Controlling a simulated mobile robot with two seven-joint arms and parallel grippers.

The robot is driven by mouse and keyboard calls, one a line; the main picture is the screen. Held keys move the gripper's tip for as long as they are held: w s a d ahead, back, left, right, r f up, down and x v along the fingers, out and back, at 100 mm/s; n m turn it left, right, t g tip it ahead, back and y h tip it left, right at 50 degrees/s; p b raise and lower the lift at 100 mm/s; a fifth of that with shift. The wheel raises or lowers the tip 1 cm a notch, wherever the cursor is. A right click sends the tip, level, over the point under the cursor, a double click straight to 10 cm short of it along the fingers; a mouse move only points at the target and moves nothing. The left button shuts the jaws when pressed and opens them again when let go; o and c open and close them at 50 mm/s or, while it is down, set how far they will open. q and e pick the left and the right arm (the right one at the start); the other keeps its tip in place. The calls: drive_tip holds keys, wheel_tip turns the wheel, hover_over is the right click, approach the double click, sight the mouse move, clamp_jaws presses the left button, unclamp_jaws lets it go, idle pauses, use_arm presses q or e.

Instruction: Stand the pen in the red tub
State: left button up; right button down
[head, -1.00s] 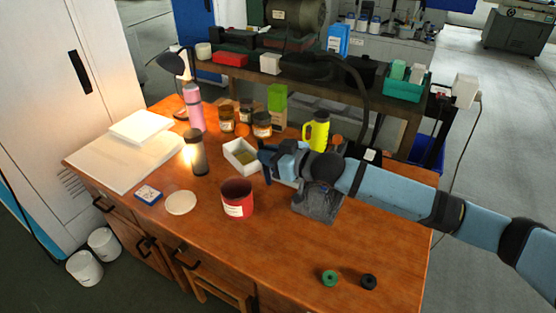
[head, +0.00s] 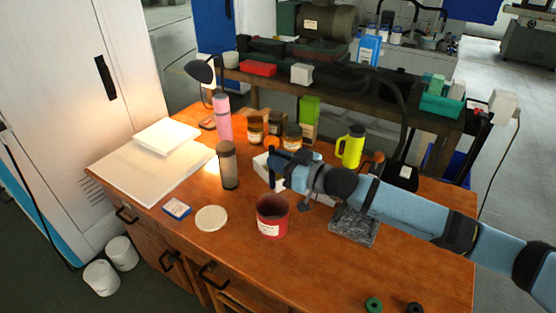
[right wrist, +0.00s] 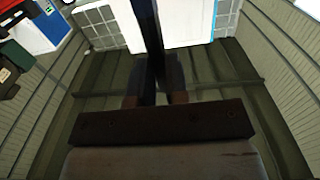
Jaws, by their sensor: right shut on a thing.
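The red tub (head: 282,222) stands upright on the wooden desk, with a white label on its front. My right gripper (head: 275,168) is above and behind the tub in the head view, its arm reaching in from the right. In the right wrist view, a long dark bar, which I take to be the pen (right wrist: 148,35), runs up from between the fingers of my right gripper (right wrist: 154,85), which is shut on it. I cannot clearly separate the pen from the dark gripper in the head view. My left gripper is not in view.
A dark tumbler (head: 228,168), a round cream disc (head: 211,218) and a blue box (head: 177,208) are left of the tub. A white box (head: 262,166) is partly hidden behind my gripper. A grey stone block (head: 352,228) lies under my arm.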

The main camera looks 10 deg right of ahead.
use_arm(q)
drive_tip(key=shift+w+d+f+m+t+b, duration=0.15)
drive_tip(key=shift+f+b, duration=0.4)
drive_tip(key=shift+b, duration=0.65)
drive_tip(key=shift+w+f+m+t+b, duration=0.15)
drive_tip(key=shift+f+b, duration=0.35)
drive_tip(key=shift+b, duration=0.65)
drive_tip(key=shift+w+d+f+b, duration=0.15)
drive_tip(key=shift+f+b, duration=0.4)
drive_tip(key=shift+b, duration=0.65)
use_arm(e)
drive_tip(key=shift+f, duration=6.25)
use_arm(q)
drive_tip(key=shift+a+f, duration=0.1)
use_arm(e)
drive_tip(key=c, duration=1.1)
unclamp_jaws()
drive_tip(key=shift+o, duration=0.2)
use_arm(q)
drive_tip(key=shift+p, duration=0.45)
use_arm(e)
drive_tip(key=v, duration=1.3)
drive_tip(key=shift+s+d, duration=0.2)
drive_tip(key=shift+s, duration=0.05)
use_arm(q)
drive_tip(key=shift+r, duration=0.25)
use_arm(e)
drive_tip(key=shift+r, duration=0.1)
